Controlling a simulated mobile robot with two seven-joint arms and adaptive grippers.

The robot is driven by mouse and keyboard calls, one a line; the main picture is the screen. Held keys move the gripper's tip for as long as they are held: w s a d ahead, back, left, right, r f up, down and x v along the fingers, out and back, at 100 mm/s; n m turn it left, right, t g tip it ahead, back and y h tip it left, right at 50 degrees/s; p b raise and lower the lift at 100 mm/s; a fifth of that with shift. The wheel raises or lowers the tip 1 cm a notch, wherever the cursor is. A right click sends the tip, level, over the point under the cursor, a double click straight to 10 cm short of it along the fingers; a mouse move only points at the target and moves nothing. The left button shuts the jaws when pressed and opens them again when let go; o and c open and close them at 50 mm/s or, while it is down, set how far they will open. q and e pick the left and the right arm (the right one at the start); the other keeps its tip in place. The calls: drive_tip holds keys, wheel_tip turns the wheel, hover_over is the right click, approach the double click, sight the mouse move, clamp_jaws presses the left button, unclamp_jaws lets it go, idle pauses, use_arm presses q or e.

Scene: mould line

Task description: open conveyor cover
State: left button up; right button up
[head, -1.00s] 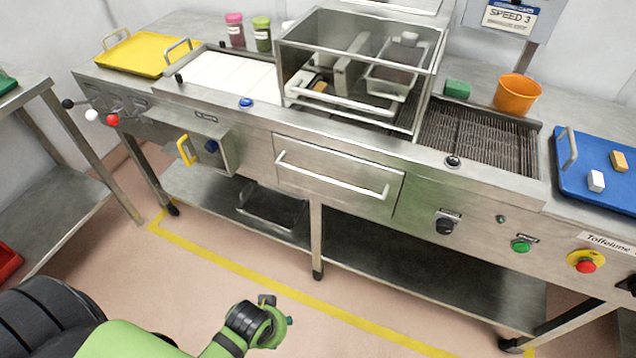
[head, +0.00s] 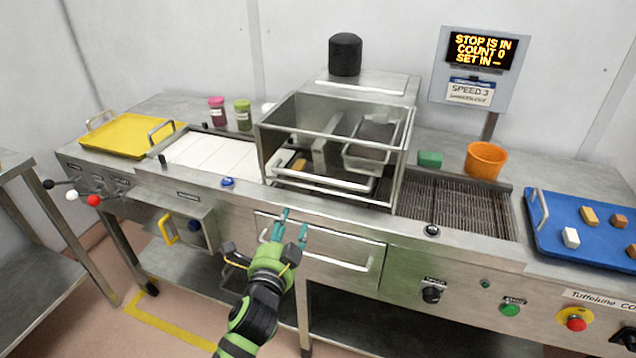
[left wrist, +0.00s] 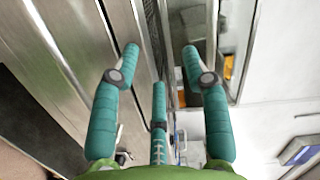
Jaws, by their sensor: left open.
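The conveyor cover (head: 335,108) is a see-through box with a metal frame, standing down over the middle of the line. A pale handle bar (head: 330,182) runs along its lower front. My left gripper (head: 294,222) is open and empty, its teal fingers pointing up in front of the machine's front panel, below the bar and apart from it. In the left wrist view the spread fingers (left wrist: 160,55) have nothing between them, with metal edges of the machine beyond. My right gripper is not in view.
A drawer handle (head: 372,264) sticks out just behind and right of my left gripper. A yellow tray (head: 130,137), a blue tray (head: 560,262) with several blocks, an orange bucket (head: 486,160) and a display panel (head: 475,68) stand around. Buttons line the front panel.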

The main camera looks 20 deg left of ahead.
sight(318, 180)
use_arm(q)
drive_tip(key=w+d+r+m+t+h, duration=0.1)
drive_tip(key=w+r, duration=0.1)
drive_tip(key=w, duration=0.1)
drive_tip(key=w+d+r+m+t+h, duration=0.1)
drive_tip(key=w+r+m, duration=0.1)
drive_tip(key=w, duration=0.1)
drive_tip(key=w+d+r+m+h+p, duration=0.1)
drive_tip(key=w+r+m, duration=0.1)
drive_tip(key=w, duration=0.2)
drive_tip(key=shift+d+r+t, duration=0.15)
drive_tip(key=shift+r+t, duration=0.05)
drive_tip(key=shift+t, duration=0.2)
clamp_jaws()
